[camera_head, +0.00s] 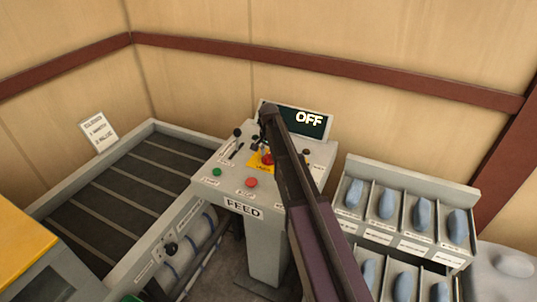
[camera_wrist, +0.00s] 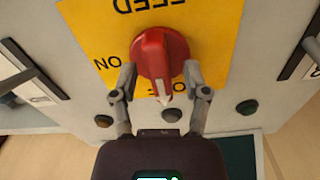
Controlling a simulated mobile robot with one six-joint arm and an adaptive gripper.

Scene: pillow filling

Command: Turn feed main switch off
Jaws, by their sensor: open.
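The feed main switch (camera_wrist: 162,52) is a red rotary knob on a yellow plate (camera_wrist: 205,20) marked FEED and ON, seen upside down in the wrist view. Its pale pointer aims down toward a partly hidden label starting with "O". My gripper (camera_wrist: 158,82) is open, with one finger on each side of the knob's lower part; whether they touch it I cannot tell. In the head view the red switch (camera_head: 267,159) sits on the grey FEED console (camera_head: 265,215), under my arm. The console display (camera_head: 308,119) reads OFF.
A green button (camera_head: 217,172) and a red button (camera_head: 251,181) sit on the console front. Dark levers (camera_head: 237,132) stand at its left. A conveyor (camera_head: 150,170) lies left, and a bin rack (camera_head: 405,210) with blue-grey pieces stands right. Dark buttons (camera_wrist: 247,107) flank the plate.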

